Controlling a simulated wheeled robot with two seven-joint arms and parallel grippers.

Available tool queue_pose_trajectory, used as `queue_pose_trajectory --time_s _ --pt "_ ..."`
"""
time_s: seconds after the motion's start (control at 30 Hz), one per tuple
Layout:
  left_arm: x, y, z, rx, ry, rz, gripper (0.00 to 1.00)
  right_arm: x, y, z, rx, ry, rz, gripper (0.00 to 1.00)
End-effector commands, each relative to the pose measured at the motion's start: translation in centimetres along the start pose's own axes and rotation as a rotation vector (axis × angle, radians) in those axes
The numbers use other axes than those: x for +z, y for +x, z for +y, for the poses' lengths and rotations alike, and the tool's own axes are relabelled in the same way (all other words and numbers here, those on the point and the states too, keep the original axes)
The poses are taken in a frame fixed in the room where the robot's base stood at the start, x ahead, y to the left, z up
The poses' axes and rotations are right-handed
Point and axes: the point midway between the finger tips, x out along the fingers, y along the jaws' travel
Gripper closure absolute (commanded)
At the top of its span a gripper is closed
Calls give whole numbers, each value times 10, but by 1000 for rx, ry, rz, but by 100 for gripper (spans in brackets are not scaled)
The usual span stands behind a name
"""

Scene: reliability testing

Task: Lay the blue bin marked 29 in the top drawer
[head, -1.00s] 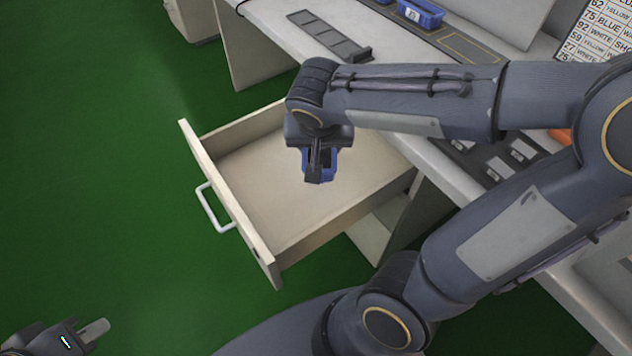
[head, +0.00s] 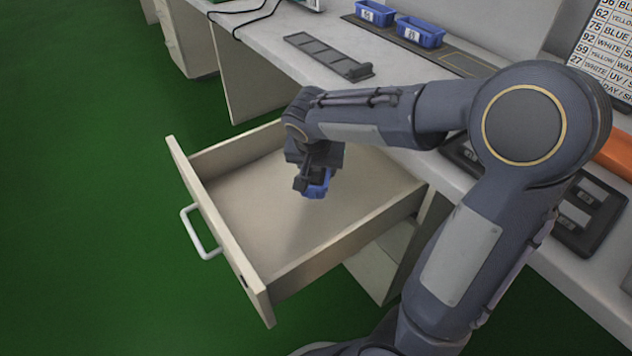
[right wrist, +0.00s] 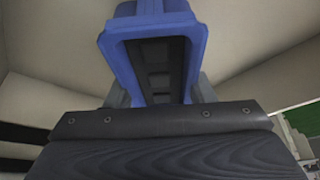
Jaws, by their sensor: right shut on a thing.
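A blue bin (head: 318,187) is in my right gripper (head: 314,180), which is shut on it. The bin hangs over the open top drawer (head: 262,215), inside its outline; I cannot tell how far it is above the drawer floor. In the right wrist view the bin (right wrist: 118,62) shows its blue rim and dark inside, between the finger sides, with pale drawer surfaces behind it. No number can be read on this bin. My left gripper is not in view.
The drawer is pulled out and empty apart from the held bin; its front has a white handle (head: 200,232). Two blue bins (head: 418,32) (head: 375,14) stand on the desk (head: 300,80), near a dark divided tray (head: 328,56). Dark holders and an orange thing lie at the right.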

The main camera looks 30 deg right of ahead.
Motion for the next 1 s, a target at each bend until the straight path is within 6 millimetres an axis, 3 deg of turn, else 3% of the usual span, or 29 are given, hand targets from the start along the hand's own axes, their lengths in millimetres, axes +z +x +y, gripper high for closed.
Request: queue_pose_trajectory --time_s 0.23,0.4,0.83,0.87,1.0 --pt "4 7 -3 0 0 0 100 -4 20 -5 1 1 -1 79" --pt "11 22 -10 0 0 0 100 7 45 -5 0 0 -2 79" --pt "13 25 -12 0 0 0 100 9 50 -5 -2 1 -1 79" --pt "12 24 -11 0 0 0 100 8 48 -5 -2 1 -1 47" --pt "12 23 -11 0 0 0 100 8 48 -5 -2 0 -1 29"
